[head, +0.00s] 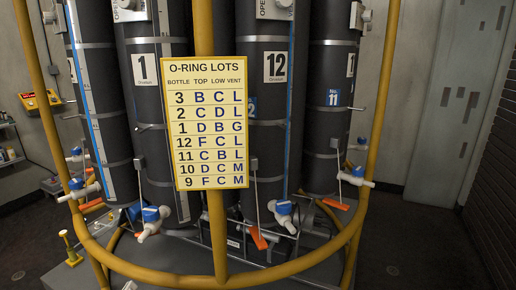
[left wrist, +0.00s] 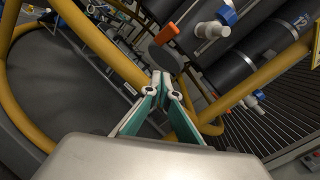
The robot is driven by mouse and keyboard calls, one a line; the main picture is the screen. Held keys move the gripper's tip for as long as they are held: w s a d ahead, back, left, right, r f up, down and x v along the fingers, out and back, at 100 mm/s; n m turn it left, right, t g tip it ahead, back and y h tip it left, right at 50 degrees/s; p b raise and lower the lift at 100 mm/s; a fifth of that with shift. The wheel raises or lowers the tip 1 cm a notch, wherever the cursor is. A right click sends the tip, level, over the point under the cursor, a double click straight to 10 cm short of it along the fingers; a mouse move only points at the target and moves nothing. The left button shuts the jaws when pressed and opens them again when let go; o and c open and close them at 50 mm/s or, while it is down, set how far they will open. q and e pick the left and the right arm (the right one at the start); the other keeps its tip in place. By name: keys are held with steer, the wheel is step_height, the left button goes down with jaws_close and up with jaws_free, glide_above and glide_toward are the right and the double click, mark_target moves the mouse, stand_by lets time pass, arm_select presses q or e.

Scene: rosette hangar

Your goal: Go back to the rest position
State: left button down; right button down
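My left gripper (left wrist: 161,77) shows in the left wrist view, with pale fingers and teal inner pads. Its fingers lean together and their tips look closed, with nothing clearly held between them. A dark round disc (left wrist: 167,58) shows just beyond the tips; I cannot tell if it touches them. Yellow rails (left wrist: 95,45) pass beyond the gripper. I cannot make out either gripper in the head view, and my right gripper is in neither view.
Tall dark bottles (head: 265,110) stand inside a yellow tubular frame (head: 225,283), with blue-and-white valves (head: 150,218) and orange levers (head: 258,238) low down. A yellow O-ring lots sign (head: 211,120) hangs in front. Floor at the right (head: 420,245) is clear.

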arm_select(q)
steer(key=s+d+f+n+g, duration=0.3)
steer(key=s+d+f+n, duration=0.4)
steer(key=f+n, duration=0.3)
steer(key=s+d+f+n+g, duration=0.4)
steer(key=s+d+f+n, duration=0.4)
steer(key=n, duration=0.8)
step_height(320, 180, down, 3)
steer(key=shift+s+f+h, duration=0.2)
steer(key=shift+s+h, duration=0.1)
steer(key=shift+s, duration=0.85)
steer(key=shift+a, duration=0.1)
